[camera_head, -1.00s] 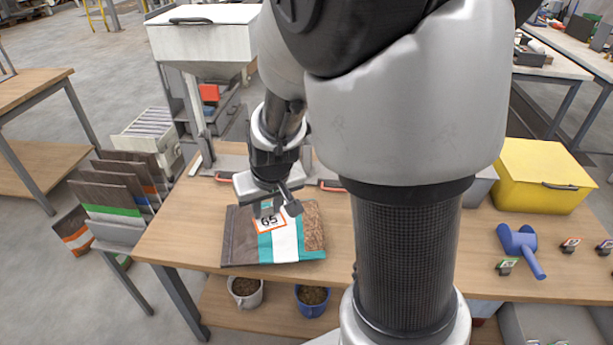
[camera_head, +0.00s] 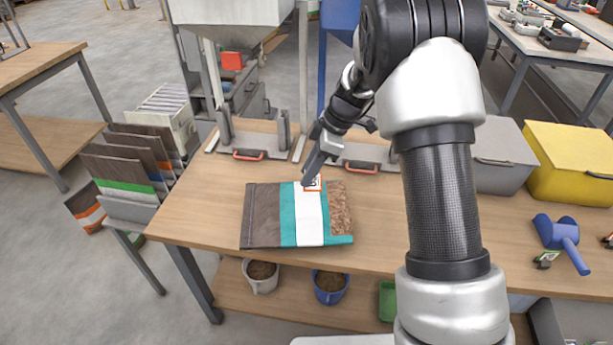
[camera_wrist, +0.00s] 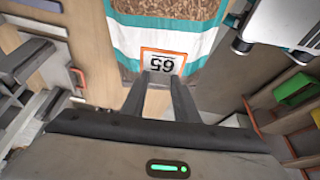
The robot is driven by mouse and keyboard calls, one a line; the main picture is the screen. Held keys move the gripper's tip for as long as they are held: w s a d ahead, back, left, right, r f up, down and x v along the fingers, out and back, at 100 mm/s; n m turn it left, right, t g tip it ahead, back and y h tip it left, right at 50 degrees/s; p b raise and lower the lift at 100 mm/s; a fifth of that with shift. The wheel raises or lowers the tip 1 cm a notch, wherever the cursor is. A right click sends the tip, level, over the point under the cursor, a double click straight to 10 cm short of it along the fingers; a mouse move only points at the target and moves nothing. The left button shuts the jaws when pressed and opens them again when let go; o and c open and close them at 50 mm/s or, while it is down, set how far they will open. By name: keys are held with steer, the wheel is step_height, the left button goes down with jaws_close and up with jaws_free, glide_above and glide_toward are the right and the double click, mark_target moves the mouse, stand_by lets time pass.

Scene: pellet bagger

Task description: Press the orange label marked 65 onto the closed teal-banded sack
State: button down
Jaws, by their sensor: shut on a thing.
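The teal-banded sack (camera_head: 262,216) lies flat on the wooden table, with a brown part at left, a white panel between teal bands and a pellet window at right. It also shows at the top of the wrist view (camera_wrist: 175,27). The orange-bordered label marked 65 (camera_wrist: 162,62) is at my fingertips, upside down in the wrist view, over the sack's white panel near its edge. In the head view the label (camera_head: 313,185) is partly hidden by my gripper (camera_head: 310,180). My gripper (camera_wrist: 164,76) is shut on the label. I cannot tell whether the label touches the sack.
Red-handled fixtures (camera_head: 249,155) stand behind the sack. A blue scoop (camera_head: 562,240) and small labels lie at the right, near grey and yellow bins (camera_head: 572,165). More sacks stand in a rack (camera_head: 125,175) at left. Table left of the sack is clear.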

steer(key=shift+w+a+f+n, duration=0.2)
steer(key=shift+a+n, duration=0.15)
steer(key=shift+n, duration=0.15)
steer(key=shift+f+b, duration=0.65)
steer(key=shift+f, duration=1.5)
steer(key=shift+f+b, duration=1.1)
steer(key=shift+b, duration=0.05)
steer(key=shift+f, duration=0.2)
steer(key=c, duration=1.3)
jaws_free()
steer(key=v, duration=1.7)
steer(key=shift+w+r, duration=0.25)
steer(key=shift+w, duration=0.05)
steer(key=shift+d, duration=0.1)
